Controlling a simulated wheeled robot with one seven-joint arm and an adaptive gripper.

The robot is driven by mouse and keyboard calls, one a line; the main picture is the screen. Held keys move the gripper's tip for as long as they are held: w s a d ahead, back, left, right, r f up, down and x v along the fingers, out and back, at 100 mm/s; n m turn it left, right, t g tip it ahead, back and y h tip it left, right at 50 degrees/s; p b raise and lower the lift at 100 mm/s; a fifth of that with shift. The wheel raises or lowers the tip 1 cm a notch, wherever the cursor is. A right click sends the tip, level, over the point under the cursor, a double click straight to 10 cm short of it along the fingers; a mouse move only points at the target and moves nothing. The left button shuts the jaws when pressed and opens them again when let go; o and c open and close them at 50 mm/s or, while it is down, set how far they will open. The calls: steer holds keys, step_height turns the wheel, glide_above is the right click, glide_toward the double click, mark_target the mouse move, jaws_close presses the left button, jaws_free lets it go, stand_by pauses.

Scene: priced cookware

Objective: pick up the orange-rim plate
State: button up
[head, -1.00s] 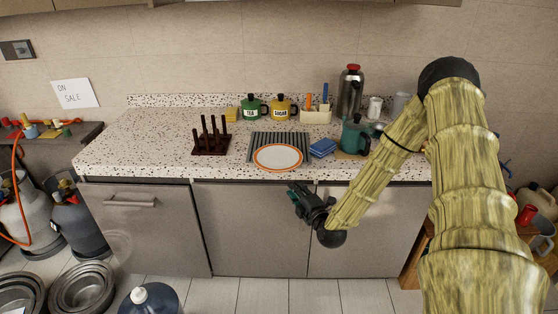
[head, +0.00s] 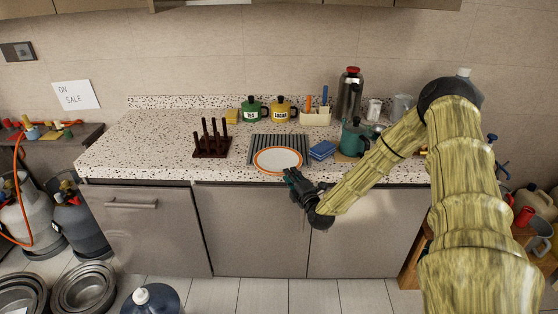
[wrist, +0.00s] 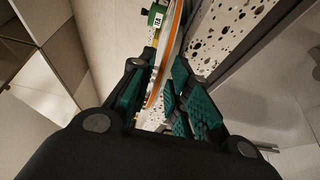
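The orange-rim plate (head: 277,159) is white with an orange ring and lies at the counter's front edge, partly over a dark ribbed mat (head: 262,141). My gripper (head: 289,174) is at the plate's front edge, just right of its middle. In the wrist view the plate (wrist: 160,72) shows nearly edge-on, with its rim between the two green-padded fingers of my gripper (wrist: 162,80). The fingers are apart, one on each side of the rim. I cannot tell whether either finger touches the plate.
A blue sponge stack (head: 322,150) and a teal pot (head: 355,138) stand right of the plate. A dark peg rack (head: 211,146) is to the left. Green (head: 252,110) and yellow (head: 284,110) canisters stand behind. The speckled counter (head: 140,150) is clear at left.

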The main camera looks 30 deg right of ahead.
mark_target(278, 162)
steer(key=shift+w+d+f+p, duration=0.15)
steer(key=shift+w+p, duration=0.1)
steer(key=shift+w, duration=0.55)
steer(key=shift+w+d+r+p, duration=0.1)
steer(key=shift+w+d+p, duration=0.1)
steer(key=shift+w, duration=0.6)
steer(key=shift+c, duration=0.4)
jaws_close()
